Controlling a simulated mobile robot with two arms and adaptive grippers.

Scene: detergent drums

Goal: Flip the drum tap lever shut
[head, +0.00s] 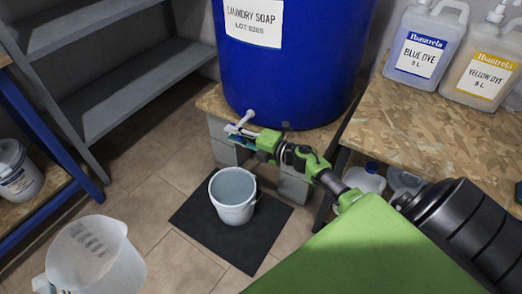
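The blue drum (290,70), labelled LAUNDRY SOAP, stands on a wooden board over grey blocks. Its white tap (240,127) sticks out low on the drum's front left. The exact lever position is too small to tell. My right gripper (240,140), green with dark joints, reaches in from the lower right, its tips right at the tap. They partly cover the tap, and I cannot tell whether they touch it or how far apart they are. A white bucket (233,206) stands below the tap on a dark mat (194,222). My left gripper is not in view.
A translucent jug (96,262) is at the lower left. Grey shelves (120,95) and a blue-framed rack with a white tub (18,178) are left. Dye jugs (425,45) (483,68) stand on the right-hand wooden bench (420,125).

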